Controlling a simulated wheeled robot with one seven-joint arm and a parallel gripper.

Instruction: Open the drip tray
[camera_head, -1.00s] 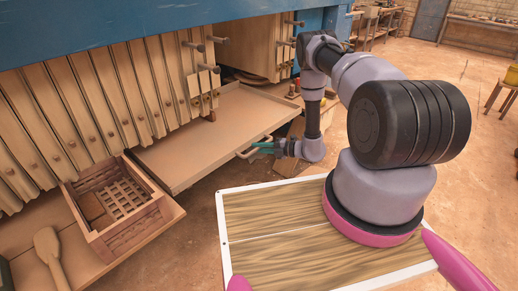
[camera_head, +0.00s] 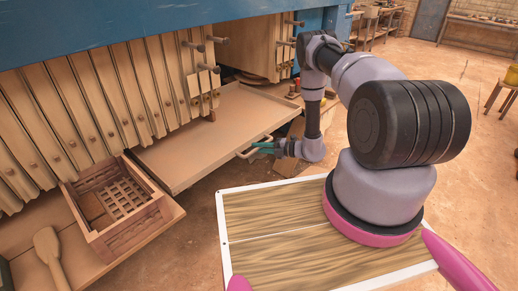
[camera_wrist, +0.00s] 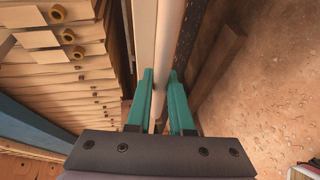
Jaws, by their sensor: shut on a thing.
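The drip tray (camera_head: 205,135) is a flat tan tray with low walls, pulled out from beneath the row of wooden plates. Its handle (camera_head: 247,150) is a pale bar on the front edge. My gripper (camera_head: 262,147) has teal fingers and is at the handle. In the wrist view my gripper (camera_wrist: 164,95) has its two teal fingers either side of the pale handle bar (camera_wrist: 162,105), shut on it. The tray's edge runs upward from there in that view. The fingertips' contact is partly hidden in the head view.
A wooden crate with a lattice bottom (camera_head: 85,226) stands on a low shelf left of the tray, near a wooden paddle (camera_head: 48,252). Wooden plates (camera_head: 95,100) hang above the tray. Brown floor (camera_head: 205,205) is clear in front of the tray.

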